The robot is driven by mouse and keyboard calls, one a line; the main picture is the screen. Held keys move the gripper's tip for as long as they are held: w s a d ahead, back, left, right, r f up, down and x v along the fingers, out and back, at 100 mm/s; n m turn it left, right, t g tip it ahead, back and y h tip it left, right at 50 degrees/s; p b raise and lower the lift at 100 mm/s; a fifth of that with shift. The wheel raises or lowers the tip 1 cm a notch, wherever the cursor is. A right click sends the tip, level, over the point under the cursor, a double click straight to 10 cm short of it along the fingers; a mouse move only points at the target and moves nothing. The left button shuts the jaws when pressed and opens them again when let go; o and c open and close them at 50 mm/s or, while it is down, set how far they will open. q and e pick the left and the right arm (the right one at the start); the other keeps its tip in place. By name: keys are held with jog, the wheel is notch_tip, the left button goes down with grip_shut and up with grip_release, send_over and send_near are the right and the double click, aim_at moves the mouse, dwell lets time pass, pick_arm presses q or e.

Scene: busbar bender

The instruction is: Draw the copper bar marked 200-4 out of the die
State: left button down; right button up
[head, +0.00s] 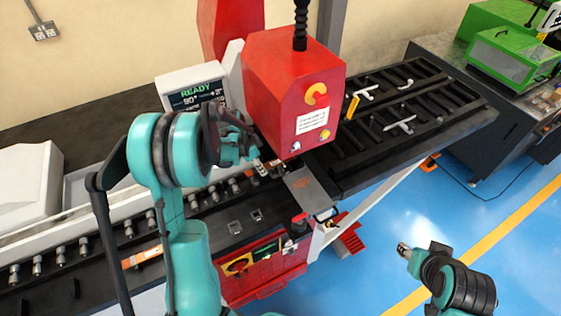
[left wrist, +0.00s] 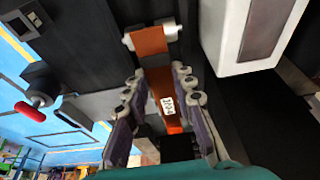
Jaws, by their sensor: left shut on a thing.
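The copper bar (left wrist: 160,82) runs between my left fingers in the left wrist view; its small white label appears to read 200-4. My left gripper (left wrist: 160,100) is shut on the bar, with fingers on both sides. The bar's far end (left wrist: 151,40) lies at a pale roller of the die (left wrist: 172,33). In the head view my left gripper (head: 245,145) is beside the red bending head, and only a little copper (head: 262,165) shows past it. My right gripper (head: 404,250) is at the lower right over the floor, too small to read.
The red bending head (head: 300,95) stands just right of my left gripper. A screen (head: 198,95) reads READY and 90°. Another copper-coloured bar (head: 142,257) lies on the bed at left. A black slatted rack (head: 400,110) holds several small tools. Blue floor (head: 390,220) is open at right.

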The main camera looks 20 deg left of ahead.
pick_arm(q)
jog(key=shift+r, duration=0.1)
jog(key=shift+s+d+b, duration=0.25)
jog(key=shift+s+d, duration=1.05)
jog(key=shift+d, duration=0.25)
jog(key=shift+s+d+b, duration=0.25)
jog(key=shift+s+d, duration=1.05)
jog(key=shift+d, duration=0.2)
jog(key=shift+s+d, duration=1.3)
jog(key=shift+d, duration=0.25)
jog(key=shift+s+d, duration=1.3)
jog(key=shift+d, duration=0.2)
jog(key=shift+r, duration=0.15)
notch_tip(320, 180, up, 5)
jog(key=p, duration=0.3)
